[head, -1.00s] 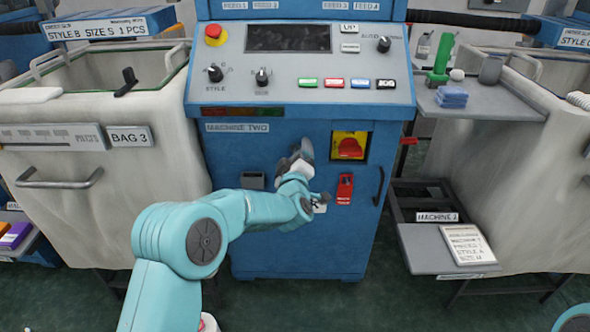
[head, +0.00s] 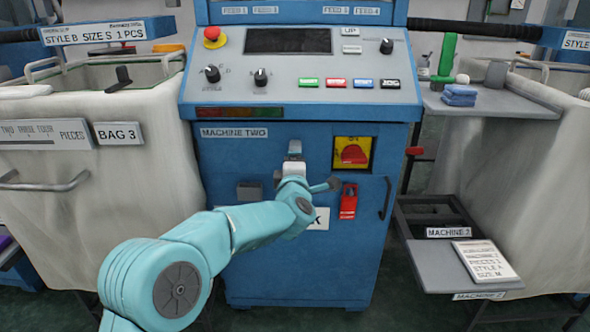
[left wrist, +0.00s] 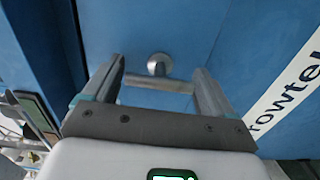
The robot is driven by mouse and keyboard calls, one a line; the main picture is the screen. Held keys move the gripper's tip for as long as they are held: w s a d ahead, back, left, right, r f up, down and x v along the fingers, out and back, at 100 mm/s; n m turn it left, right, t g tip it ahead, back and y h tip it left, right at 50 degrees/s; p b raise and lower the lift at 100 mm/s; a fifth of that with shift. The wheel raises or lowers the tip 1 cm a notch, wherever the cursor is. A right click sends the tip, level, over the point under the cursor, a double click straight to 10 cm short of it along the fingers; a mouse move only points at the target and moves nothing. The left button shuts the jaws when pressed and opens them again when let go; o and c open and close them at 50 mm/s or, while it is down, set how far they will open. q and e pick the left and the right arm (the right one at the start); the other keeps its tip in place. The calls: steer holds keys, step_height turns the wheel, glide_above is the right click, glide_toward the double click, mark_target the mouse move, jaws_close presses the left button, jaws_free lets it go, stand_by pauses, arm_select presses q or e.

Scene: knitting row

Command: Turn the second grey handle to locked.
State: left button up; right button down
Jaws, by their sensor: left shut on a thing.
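My left gripper (head: 294,150) reaches up against the front of the blue machine, below the label MACHINE TWO. The left wrist view shows its two fingers (left wrist: 158,78) on either side of a grey metal handle (left wrist: 158,84), a short bar with a round hub (left wrist: 159,64) on the blue panel. The gripper is shut on this handle, and the bar runs across between the fingers. In the head view the gripper and arm hide the handle. Which mark it points at cannot be seen. My right gripper is not in view.
A red rotary switch on a yellow plate (head: 353,154) and a red padlock-like tag (head: 348,200) are just right of my gripper. A black pull handle (head: 385,198) is farther right. Bag 3 (head: 150,165) stands left; a grey shelf (head: 465,270) stands low at right.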

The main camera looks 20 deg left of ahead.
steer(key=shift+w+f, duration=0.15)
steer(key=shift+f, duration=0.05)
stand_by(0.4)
arm_select(q)
steer(key=o, duration=0.8)
steer(key=shift+o, duration=0.2)
steer(key=shift+s, duration=0.1)
steer(key=p+v, duration=0.1)
steer(key=v, duration=1.5)
steer(key=shift+p, duration=0.4)
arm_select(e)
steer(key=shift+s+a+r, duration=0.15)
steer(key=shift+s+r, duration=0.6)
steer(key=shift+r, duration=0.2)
arm_select(q)
steer(key=shift+r, duration=0.1)
